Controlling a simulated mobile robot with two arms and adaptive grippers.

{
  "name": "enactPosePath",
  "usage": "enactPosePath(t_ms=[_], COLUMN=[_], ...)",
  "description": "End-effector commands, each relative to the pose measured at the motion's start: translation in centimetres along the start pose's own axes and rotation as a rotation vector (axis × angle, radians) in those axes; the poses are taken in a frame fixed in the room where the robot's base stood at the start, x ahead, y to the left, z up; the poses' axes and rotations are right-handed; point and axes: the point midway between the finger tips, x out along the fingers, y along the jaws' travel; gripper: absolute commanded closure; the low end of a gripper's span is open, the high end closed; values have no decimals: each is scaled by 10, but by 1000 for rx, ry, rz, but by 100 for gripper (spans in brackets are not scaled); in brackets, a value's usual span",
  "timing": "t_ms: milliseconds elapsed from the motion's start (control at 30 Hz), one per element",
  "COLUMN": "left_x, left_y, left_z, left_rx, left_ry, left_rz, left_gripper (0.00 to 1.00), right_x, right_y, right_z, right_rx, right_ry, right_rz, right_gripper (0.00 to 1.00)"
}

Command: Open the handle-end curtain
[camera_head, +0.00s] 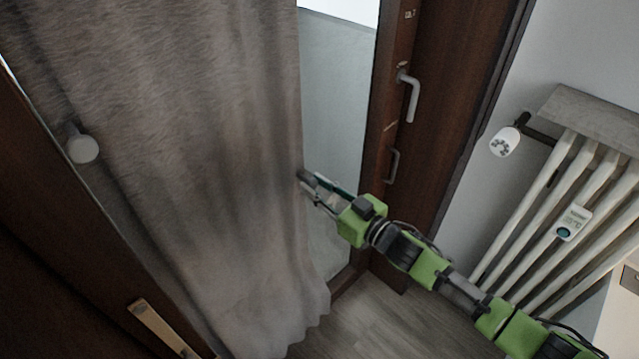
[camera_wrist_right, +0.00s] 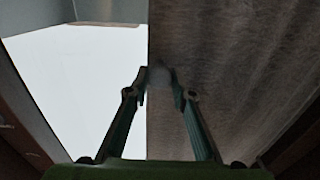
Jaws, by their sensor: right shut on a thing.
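A grey-brown curtain (camera_head: 190,150) hangs across the left and middle of the head view. Its free vertical edge runs beside the dark door frame with the handle (camera_head: 411,95). My right gripper (camera_head: 302,180) is at that edge, around mid-height, shut on the curtain. In the right wrist view the curtain (camera_wrist_right: 230,70) fills the right half, and its edge passes between the fingers of my right gripper (camera_wrist_right: 160,82). Left of the edge is a bright open gap. The exact pinch point is partly hidden by the fingertips. My left gripper is not in view.
A white radiator (camera_head: 560,200) with a valve knob (camera_head: 504,142) stands at the right, near my right arm. A round white knob (camera_head: 82,149) and a light bar handle (camera_head: 160,328) are at the left. Wooden floor (camera_head: 365,322) shows below the door frame.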

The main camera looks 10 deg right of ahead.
Motion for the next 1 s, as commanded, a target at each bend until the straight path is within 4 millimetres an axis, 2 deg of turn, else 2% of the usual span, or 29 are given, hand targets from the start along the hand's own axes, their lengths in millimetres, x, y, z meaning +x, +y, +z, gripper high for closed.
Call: enactPosePath(t_ms=[133,167,200,533,667,767,1000], left_x=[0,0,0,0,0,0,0], left_y=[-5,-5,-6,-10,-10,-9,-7], left_z=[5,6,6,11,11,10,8], left_rx=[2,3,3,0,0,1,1], left_ry=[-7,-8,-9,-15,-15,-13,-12], left_rz=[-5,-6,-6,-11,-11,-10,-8], left_gripper=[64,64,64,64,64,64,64], right_x=[0,0,0,0,-8,-24,-76], right_y=[-1,0,0,0,1,0,0], right_z=[-2,-2,-2,0,0,1,2], right_rx=[2,2,2,1,1,1,2], right_ry=[3,3,3,1,0,-2,-3], right_rz=[-2,-2,-2,0,1,0,0], right_gripper=[100,72,62,61,61,61,61])
